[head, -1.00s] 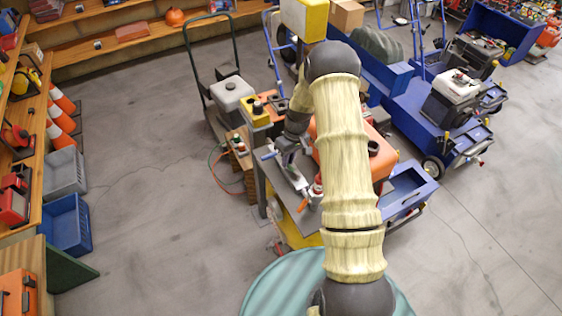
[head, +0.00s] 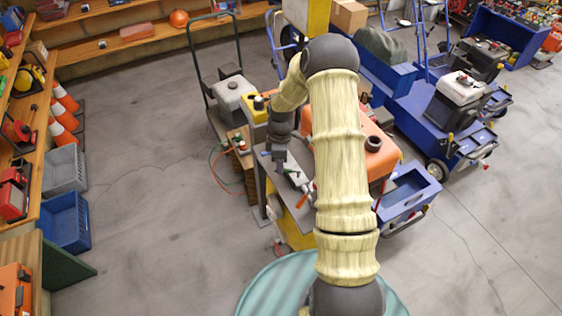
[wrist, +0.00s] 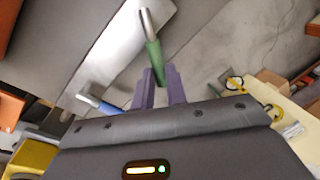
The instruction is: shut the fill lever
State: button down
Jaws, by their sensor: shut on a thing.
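In the wrist view my gripper (wrist: 160,90) has its two purple fingers closed around the lower end of a green-handled lever (wrist: 153,58). The lever's bare metal shank runs up to the light metal plate. A blue-handled lever (wrist: 90,101) stands to the left on the same plate (wrist: 108,58), apart from the fingers. In the head view my gripper (head: 280,163) is over the grey bench top, its fingertips too small to make out. An orange-handled lever (head: 304,199) shows nearer the bench's front. I can read no label saying which is the fill lever.
An orange tank (head: 382,155) stands right of the levers, partly behind my arm. A yellow-topped unit (head: 254,113) is behind the bench. Blue carts (head: 412,110) stand to the right. The floor left of the bench is clear, apart from thin hoses.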

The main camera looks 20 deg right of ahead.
jog(key=n, duration=0.1)
jog(key=s+n, duration=0.1)
jog(key=shift+s+a+r+n, duration=0.15)
jog(key=shift+a+n, duration=0.15)
jog(key=shift+n, duration=0.1)
jog(key=shift+s+a+n+h+p, duration=0.1)
jog(key=shift+s+n+h+p, duration=0.25)
jog(key=shift+n, duration=0.5)
jog(key=shift+s+n+h, duration=0.15)
jog(key=shift+s+n, duration=0.35)
jog(key=shift+n, duration=0.35)
jog(key=c, duration=1.4)
grip_release()
jog(key=shift+s, duration=0.1)
jog(key=w+r+b, duration=0.2)
jog(key=w+r, duration=0.1)
jog(key=r, duration=1.4)
jog(key=shift+w+a+b, duration=0.15)
jog(key=shift+a+b, duration=0.1)
jog(key=shift+b, duration=0.1)
